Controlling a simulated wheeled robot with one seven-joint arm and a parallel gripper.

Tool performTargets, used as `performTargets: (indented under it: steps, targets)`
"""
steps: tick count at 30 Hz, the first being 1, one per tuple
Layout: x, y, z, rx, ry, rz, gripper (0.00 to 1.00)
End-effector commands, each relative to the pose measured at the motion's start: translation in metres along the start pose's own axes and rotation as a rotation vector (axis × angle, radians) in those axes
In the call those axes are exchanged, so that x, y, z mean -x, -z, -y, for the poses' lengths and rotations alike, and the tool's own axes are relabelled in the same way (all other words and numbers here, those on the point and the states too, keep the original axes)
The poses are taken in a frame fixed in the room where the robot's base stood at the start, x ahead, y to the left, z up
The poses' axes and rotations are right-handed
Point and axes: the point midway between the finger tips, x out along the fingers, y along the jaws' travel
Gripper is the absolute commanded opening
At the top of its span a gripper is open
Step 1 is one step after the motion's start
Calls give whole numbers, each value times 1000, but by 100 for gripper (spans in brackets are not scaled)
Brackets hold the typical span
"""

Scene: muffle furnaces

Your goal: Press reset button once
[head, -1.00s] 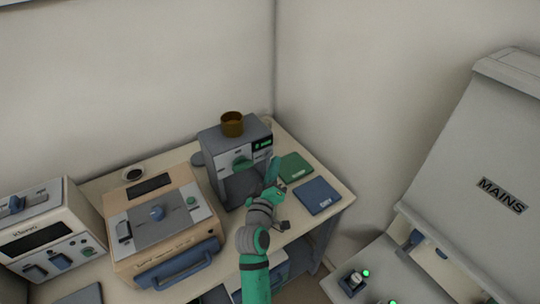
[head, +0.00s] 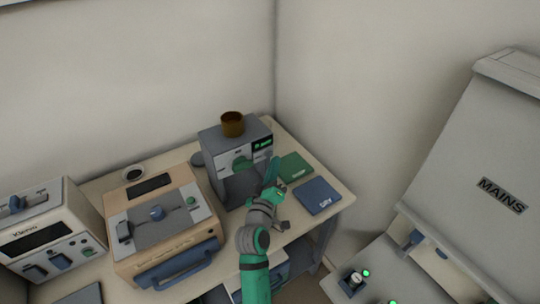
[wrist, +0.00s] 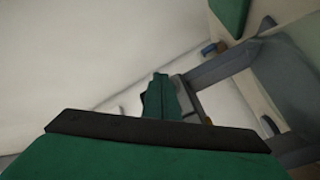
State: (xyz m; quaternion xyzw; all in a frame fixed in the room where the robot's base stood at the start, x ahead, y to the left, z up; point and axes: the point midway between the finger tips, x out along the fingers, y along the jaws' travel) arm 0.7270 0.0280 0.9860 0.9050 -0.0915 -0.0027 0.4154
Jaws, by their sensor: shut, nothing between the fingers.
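My gripper (head: 271,172) is shut and empty. I cannot tell if the fingertips touch the furnace. The closed fingers also show in the wrist view (wrist: 159,96). No reset label is readable. A small green button (head: 190,201) sits on the tan furnace's top (head: 164,226). Part of the grey furnace's front is hidden behind my gripper.
A brown cup (head: 232,124) stands on the grey furnace. Green (head: 295,167) and blue (head: 318,196) pads lie to its right on the table (head: 337,206). A white furnace (head: 45,235) stands left. The MAINS cabinet (head: 460,170) with lit green lights is at the right.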

Motion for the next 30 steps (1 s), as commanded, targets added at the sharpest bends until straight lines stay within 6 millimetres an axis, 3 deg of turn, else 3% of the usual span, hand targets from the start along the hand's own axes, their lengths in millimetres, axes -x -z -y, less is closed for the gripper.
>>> performTargets:
  steps: [30]
  targets:
    - [-7,6,5,0,0,0,0]
